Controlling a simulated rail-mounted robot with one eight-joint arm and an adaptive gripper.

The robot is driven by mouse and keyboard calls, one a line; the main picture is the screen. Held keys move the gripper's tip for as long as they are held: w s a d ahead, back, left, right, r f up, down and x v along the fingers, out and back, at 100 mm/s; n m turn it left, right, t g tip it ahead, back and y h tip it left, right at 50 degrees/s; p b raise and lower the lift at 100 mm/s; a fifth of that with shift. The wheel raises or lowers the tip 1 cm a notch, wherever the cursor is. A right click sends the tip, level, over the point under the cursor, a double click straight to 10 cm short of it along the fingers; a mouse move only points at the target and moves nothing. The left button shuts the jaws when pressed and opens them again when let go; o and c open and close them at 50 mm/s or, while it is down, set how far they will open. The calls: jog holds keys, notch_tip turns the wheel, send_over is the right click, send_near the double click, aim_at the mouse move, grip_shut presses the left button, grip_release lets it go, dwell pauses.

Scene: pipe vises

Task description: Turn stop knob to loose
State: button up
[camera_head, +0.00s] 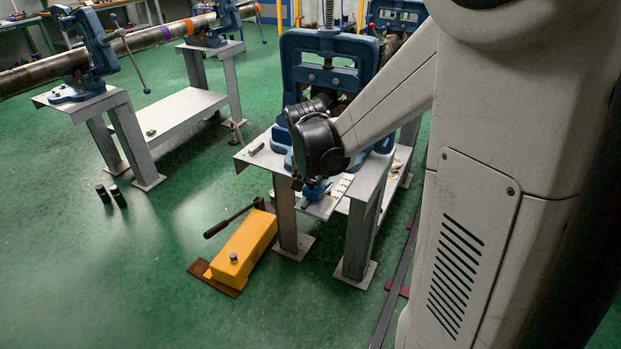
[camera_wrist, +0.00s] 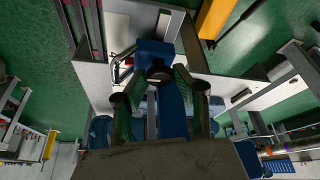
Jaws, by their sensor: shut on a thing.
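A blue pipe vise (camera_head: 330,78) stands on a grey steel stand in the head view, partly hidden by my arm. My wrist is low at the vise's front, and my gripper is mostly hidden behind it there. In the wrist view my gripper (camera_wrist: 160,74) reaches in with both fingers converging on a small dark round piece, which appears to be the stop knob (camera_wrist: 159,71). The fingers are shut on it. Blue vise parts lie around and behind it. The knob's turn position cannot be read, and in the head view the knob is hidden.
A yellow box-shaped tool (camera_head: 244,246) with a black-handled lever sits on the floor by the stand. Small items lie on the stand's plate (camera_head: 262,160). Two black cylinders stand on the floor at left. Another stand (camera_head: 115,98) carries a long pipe. Green floor between is clear.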

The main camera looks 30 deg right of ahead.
jog(key=shift+s+d+n+t+y, duration=0.15)
jog(key=shift+n+y, duration=0.25)
jog(key=shift+n, duration=0.75)
jog(key=shift+w+a+n+t+y, duration=0.1)
jog(key=shift+n+t+y, duration=0.25)
jog(key=shift+n, duration=0.8)
jog(key=shift+c, duration=0.3)
jog(key=o, duration=1.1)
jog(key=shift+r, duration=0.1)
jog(key=v, duration=1.1)
jog(key=shift+s+d+r, duration=0.1)
jog(key=shift+r, duration=0.3)
